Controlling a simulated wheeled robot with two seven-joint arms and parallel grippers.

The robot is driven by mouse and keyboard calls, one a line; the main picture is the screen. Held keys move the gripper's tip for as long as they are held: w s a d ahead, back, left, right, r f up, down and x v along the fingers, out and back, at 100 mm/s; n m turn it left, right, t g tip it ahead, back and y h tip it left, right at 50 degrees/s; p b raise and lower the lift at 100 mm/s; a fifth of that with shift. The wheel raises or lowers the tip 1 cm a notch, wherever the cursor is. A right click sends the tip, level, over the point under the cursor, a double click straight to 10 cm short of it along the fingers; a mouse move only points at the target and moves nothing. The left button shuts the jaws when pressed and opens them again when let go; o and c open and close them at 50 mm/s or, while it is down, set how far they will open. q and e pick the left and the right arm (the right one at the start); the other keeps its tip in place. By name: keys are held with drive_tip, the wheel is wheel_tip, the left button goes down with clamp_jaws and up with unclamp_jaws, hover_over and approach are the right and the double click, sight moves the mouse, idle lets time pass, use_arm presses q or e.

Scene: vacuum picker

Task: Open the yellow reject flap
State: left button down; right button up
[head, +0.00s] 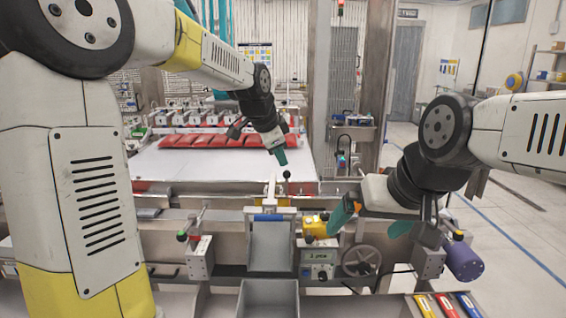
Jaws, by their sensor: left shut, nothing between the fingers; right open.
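A small yellow part (314,227), which looks like the reject flap, sits on the metal machine front just right of the grey chute (271,245). Its exact opening state is too small to tell. My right gripper (370,222) is open, with its teal fingers spread. Its left finger is close to the right side of the yellow part; I cannot tell whether they touch. My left gripper (280,157) is shut and empty, pointing down over the white belt, beyond and above the yellow part.
A row of red packs (215,141) lies at the back of the white belt (200,165). A purple cylinder (463,261) is at right. Small levers stand along the front.

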use_arm(q)
drive_tip(key=w+d+f, duration=0.1)
drive_tip(key=w+f, duration=0.7)
drive_tip(key=shift+d, duration=0.2)
drive_tip(key=shift+r, duration=0.1)
